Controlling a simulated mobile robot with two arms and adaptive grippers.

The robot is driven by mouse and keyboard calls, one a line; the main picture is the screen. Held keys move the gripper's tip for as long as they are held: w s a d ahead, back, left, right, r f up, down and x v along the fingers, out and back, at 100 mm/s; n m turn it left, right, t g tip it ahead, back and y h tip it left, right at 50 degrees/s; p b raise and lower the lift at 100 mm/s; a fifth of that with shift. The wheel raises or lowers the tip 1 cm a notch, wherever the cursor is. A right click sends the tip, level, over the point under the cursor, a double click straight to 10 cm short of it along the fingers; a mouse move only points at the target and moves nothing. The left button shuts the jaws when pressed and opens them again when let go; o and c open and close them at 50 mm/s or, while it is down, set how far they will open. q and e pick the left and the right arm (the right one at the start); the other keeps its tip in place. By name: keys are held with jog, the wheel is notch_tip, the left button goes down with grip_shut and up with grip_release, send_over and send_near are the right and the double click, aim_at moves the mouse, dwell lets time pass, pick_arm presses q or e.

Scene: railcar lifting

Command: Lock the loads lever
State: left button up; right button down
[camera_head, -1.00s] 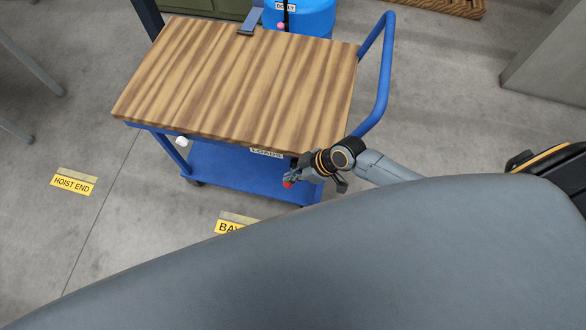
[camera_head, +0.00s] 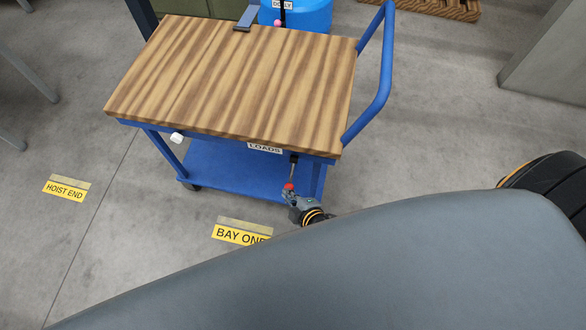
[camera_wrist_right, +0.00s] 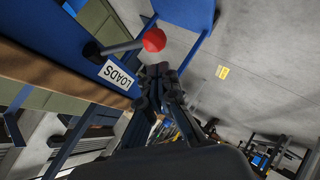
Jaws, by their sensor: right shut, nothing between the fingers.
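The loads lever is a thin grey rod (camera_head: 292,171) with a red ball knob (camera_head: 289,186). It hangs down from the cart's front edge, just right of the white LOADS label (camera_head: 265,148). In the right wrist view the red knob (camera_wrist_right: 154,40) and the label (camera_wrist_right: 116,76) show large. My right gripper (camera_head: 292,198) is just below the knob in the head view. In the wrist view its fingers (camera_wrist_right: 156,70) are together and empty, close to the knob; I cannot tell whether they touch it. My left gripper is not in view.
The lever is on a blue cart with a striped wooden top (camera_head: 235,80) and a blue handle (camera_head: 382,80). A white knob (camera_head: 177,138) sits at its front left. A blue drum (camera_head: 305,15) stands behind. Floor signs read HOIST END (camera_head: 65,190) and BAY ONE (camera_head: 240,234).

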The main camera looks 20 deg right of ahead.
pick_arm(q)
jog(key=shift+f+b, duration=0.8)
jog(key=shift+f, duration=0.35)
pick_arm(e)
jog(key=shift+w+d+f, duration=0.1)
jog(key=shift+w+f, duration=0.05)
jog(key=shift+f, duration=0.45)
jog(key=shift+w+d+f, duration=0.1)
jog(key=shift+f, duration=0.5)
jog(key=shift+f, duration=0.1)
